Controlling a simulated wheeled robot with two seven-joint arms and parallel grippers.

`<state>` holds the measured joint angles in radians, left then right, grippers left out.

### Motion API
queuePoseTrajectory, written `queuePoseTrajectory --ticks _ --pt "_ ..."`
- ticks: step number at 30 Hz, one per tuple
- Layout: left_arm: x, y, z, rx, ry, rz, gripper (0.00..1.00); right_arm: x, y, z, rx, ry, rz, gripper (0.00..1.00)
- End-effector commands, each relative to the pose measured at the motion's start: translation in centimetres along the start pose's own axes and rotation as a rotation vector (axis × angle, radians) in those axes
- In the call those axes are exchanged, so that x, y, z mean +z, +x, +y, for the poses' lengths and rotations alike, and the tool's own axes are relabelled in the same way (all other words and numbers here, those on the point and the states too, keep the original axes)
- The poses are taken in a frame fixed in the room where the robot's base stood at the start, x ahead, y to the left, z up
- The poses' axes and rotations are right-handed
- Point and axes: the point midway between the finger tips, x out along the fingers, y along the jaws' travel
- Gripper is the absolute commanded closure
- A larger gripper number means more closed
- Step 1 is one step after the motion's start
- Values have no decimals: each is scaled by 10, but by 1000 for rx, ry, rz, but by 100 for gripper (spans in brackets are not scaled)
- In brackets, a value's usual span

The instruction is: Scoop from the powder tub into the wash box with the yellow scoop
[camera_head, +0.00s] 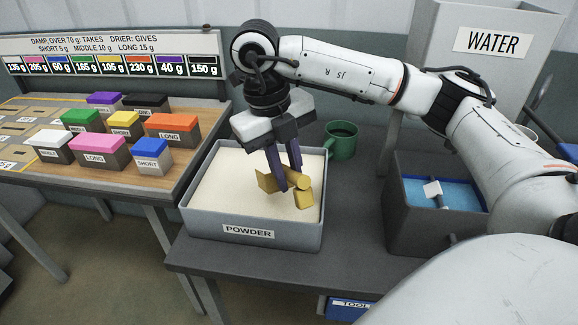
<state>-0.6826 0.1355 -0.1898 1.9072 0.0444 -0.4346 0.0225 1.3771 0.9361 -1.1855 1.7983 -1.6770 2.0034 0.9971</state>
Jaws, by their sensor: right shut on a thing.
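The grey powder tub (270,241), labelled POWDER, stands on the dark table and holds pale cream powder (225,190). My right gripper (288,184) reaches down over the tub, its fingers shut on the yellow scoop (299,196). The scoop is at or just above the powder surface; I cannot tell whether it touches or carries powder. A dark box (422,233) with blue liquid stands to the right and may be the wash box; no label on it is readable. A white-headed tool (433,189) rests in it. My left gripper is not in view.
A green mug (341,141) stands behind the tub. A grey WATER container (487,60) stands at the back right. The left table (190,150) holds several coloured-top blocks under a weight sign (108,55). Bare dark tabletop (350,215) lies between tub and dark box.

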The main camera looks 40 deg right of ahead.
Motion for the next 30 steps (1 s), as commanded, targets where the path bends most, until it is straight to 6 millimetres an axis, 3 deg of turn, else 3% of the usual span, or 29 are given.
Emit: queuePoseTrajectory --ticks 30 --pt "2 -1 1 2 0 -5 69 23 66 11 0 -1 0 100"
